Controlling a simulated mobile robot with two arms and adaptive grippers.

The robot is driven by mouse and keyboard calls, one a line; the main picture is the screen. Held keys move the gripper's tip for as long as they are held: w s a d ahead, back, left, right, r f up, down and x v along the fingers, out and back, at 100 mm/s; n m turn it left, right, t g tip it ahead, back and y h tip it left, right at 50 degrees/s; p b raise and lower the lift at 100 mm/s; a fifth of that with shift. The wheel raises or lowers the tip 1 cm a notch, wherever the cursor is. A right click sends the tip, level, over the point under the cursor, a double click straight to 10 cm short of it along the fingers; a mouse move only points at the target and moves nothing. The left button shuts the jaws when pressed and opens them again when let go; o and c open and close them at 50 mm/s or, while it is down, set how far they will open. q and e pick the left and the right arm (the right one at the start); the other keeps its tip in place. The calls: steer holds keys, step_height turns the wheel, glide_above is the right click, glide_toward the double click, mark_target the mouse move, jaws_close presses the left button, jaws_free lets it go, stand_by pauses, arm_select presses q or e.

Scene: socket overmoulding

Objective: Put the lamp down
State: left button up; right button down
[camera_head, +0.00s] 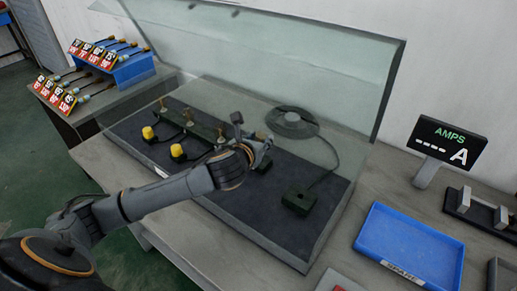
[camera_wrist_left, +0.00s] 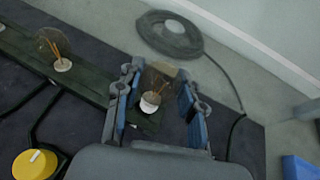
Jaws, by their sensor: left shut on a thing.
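The lamp (camera_wrist_left: 157,85), a clear bulb with orange filaments and a white base, sits between the fingers of my left gripper (camera_wrist_left: 158,104) in the left wrist view. The gripper is shut on it. In the head view my left gripper (camera_head: 256,150) is over the dark green strip (camera_head: 207,131) inside the glass-sided case. The strip's dark end lies below the held lamp; I cannot tell whether the lamp touches it. Another lamp (camera_wrist_left: 61,58) stands on the strip, and it also shows in the head view among several brass-coloured ones. My right gripper is not in view.
Yellow knobs (camera_head: 148,133) stand in front of the strip. A round dark cable coil (camera_head: 292,122) and a small green box (camera_head: 299,201) lie to the right. A raised glass lid (camera_head: 290,55) stands behind. A blue tray (camera_head: 410,245) and an AMPS display (camera_head: 447,142) are outside the case.

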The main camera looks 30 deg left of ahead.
arm_select(q)
steer(key=shift+w+a+f, duration=0.15)
steer(key=shift+a+f, duration=0.1)
steer(key=shift+f, duration=0.15)
steer(key=shift+w+f, duration=0.1)
steer(key=shift+f, duration=1.45)
steer(key=shift+f, duration=0.15)
steer(key=o, duration=1)
steer(key=v, duration=1.2)
